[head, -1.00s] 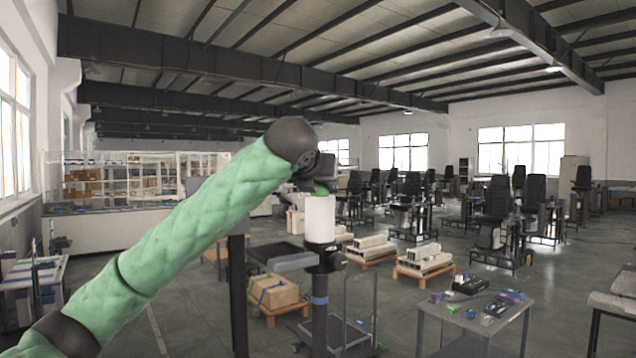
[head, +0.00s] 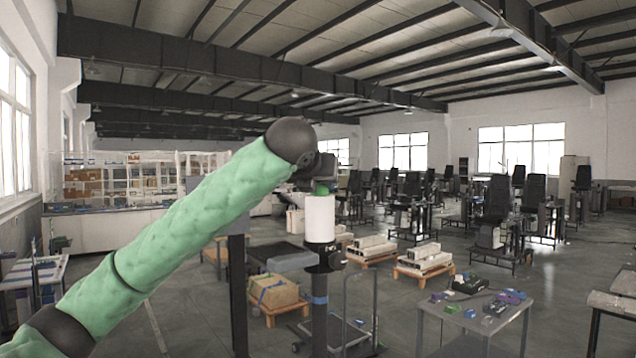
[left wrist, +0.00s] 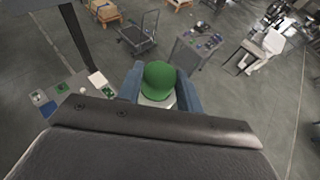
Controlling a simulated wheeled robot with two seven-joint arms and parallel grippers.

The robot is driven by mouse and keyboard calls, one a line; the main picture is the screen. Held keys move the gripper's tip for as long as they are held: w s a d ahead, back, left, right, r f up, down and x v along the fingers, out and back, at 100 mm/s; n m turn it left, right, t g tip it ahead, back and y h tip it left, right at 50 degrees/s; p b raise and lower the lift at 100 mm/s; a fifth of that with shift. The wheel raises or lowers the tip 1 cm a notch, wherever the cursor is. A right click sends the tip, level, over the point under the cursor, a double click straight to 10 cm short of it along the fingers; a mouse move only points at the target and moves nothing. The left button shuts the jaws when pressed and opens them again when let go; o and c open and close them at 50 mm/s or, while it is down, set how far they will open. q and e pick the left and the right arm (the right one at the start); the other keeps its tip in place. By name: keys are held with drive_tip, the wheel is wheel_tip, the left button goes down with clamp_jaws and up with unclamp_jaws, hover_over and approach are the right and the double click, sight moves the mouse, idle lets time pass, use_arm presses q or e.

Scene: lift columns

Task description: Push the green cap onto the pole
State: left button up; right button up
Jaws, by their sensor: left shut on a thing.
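The green cap (head: 321,188) shows as a small patch at the top of the white cylinder (head: 320,220), which forms the upper end of the pole (head: 320,300). The pole is upright, dark lower down, with a blue band. My left gripper (left wrist: 158,88) is shut on the green cap (left wrist: 158,76), with a blue finger on either side of it. White shows just under the cap in the left wrist view. I cannot tell whether the cap is seated on the pole or just above it. My right gripper is not in view.
A grey table (head: 470,312) with small coloured parts stands to the right of the pole. A cart (head: 345,328) and a cardboard box on a pallet (head: 275,292) stand on the floor behind. A dark upright post (head: 237,290) stands left of the pole.

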use_arm(q)
drive_tip(key=shift+f, duration=0.15)
drive_tip(key=o, duration=1.5)
drive_tip(key=shift+r, duration=0.45)
drive_tip(key=shift+r, duration=0.8)
drive_tip(key=shift+r, duration=2.35)
